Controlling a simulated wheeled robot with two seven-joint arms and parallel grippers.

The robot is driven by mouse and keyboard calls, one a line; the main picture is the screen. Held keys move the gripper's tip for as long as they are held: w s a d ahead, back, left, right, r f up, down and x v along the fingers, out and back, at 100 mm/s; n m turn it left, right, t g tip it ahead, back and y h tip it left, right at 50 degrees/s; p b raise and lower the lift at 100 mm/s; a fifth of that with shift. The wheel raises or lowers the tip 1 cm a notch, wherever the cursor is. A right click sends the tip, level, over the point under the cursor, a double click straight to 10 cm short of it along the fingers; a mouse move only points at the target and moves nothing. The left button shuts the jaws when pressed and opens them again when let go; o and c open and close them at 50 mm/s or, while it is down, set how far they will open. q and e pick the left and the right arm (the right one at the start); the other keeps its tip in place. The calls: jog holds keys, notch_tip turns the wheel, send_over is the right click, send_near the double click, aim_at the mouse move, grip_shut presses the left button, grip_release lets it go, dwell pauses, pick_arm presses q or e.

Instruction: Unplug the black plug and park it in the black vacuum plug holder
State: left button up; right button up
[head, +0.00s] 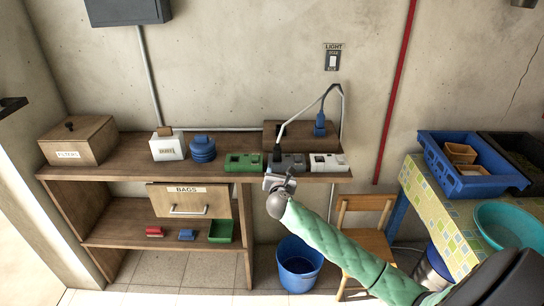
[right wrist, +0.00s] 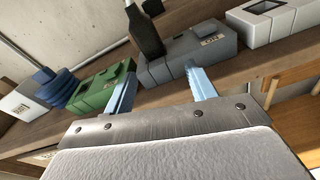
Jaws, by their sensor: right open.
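The black plug (head: 277,152) stands upright at the left end of a dark grey box (head: 293,162) on the shelf top, with a cable rising from it. In the right wrist view the black plug (right wrist: 145,32) touches the grey box (right wrist: 190,55); I cannot tell how deep it sits. My right gripper (head: 284,178) is at the shelf's front edge, just in front of this box. In the right wrist view its fingers (right wrist: 161,90) are apart and empty, short of the plug. My left gripper is out of view.
A green box (head: 244,162) and a white box (head: 328,162) flank the grey one. Behind them, a blue plug (head: 320,126) stands at a wooden block (head: 290,132); cables loop above. A chair (head: 365,204) and blue bucket (head: 299,262) are below.

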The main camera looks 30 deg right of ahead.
aim_at(277, 151)
jog(key=w+r, duration=0.1)
jog(key=w+r+n, duration=0.1)
jog(key=r, duration=0.1)
jog(key=w+d+r+n+t, duration=0.1)
jog(key=shift+r+h, duration=0.2)
jog(key=shift+h, duration=0.1)
jog(key=shift+w+d+r+n, duration=0.1)
jog(key=shift+w+d+n, duration=0.1)
jog(key=shift+n, duration=0.1)
jog(key=shift+p+x, duration=0.4)
jog(key=shift+x, duration=0.45)
jog(key=shift+w+d, duration=0.15)
jog(key=shift+d, duration=0.1)
jog(key=shift+w, duration=0.25)
jog(key=p+x, duration=0.2)
jog(key=x, duration=0.2)
jog(key=shift+p, duration=0.3)
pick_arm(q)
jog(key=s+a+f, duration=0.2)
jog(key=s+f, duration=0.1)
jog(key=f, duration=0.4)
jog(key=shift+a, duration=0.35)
pick_arm(e)
jog(key=shift+w+d+f, duration=0.15)
jog(key=shift+w+f, duration=0.1)
jog(key=shift+w, duration=0.05)
jog(key=shift+c, duration=0.5)
jog(key=c, duration=1)
